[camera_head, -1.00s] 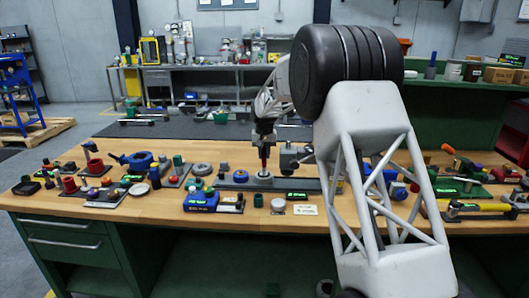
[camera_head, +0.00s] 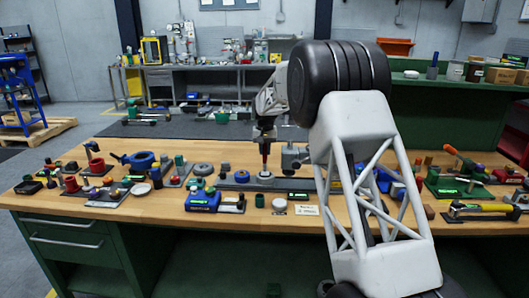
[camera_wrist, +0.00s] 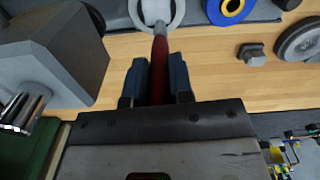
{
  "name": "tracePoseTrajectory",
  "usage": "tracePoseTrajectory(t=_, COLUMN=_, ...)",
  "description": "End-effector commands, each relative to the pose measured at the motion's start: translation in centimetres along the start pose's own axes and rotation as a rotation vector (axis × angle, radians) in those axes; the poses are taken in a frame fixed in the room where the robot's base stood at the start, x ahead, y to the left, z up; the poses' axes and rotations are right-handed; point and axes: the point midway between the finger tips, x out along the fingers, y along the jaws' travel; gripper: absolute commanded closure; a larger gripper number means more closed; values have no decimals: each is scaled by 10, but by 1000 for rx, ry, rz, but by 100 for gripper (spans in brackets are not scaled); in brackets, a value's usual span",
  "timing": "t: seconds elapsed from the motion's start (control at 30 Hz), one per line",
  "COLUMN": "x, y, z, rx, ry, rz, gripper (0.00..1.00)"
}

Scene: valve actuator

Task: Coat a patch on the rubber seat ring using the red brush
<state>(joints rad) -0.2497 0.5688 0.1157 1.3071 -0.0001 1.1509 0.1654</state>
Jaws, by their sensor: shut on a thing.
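My gripper (camera_head: 265,136) is shut on the red brush (camera_head: 265,152), held upright with its tip down over the bench. In the wrist view, my two dark blue fingers (camera_wrist: 160,82) close on either side of the red handle (camera_wrist: 158,70). The brush's grey end reaches over a pale round piece with a grey ring (camera_wrist: 178,16), also seen below the brush in the head view (camera_head: 264,178). I cannot tell whether the tip touches it, or whether this ring is the rubber seat ring. A dark grey round part (camera_wrist: 299,42) lies apart from the brush.
A grey block-like fixture (camera_wrist: 50,50) stands close beside my gripper; it also shows in the head view (camera_head: 290,160).

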Motion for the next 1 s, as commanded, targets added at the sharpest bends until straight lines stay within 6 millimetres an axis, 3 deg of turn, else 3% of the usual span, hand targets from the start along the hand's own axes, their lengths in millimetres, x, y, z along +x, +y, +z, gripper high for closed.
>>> tracePoseTrajectory(t=0.23, x=-1, y=1, z=-11, rx=0, ry=2, rz=0, gripper=100)
tracePoseTrajectory(t=1.0, x=1, y=-4, z=45, rx=-1, ry=0, rz=0, gripper=100)
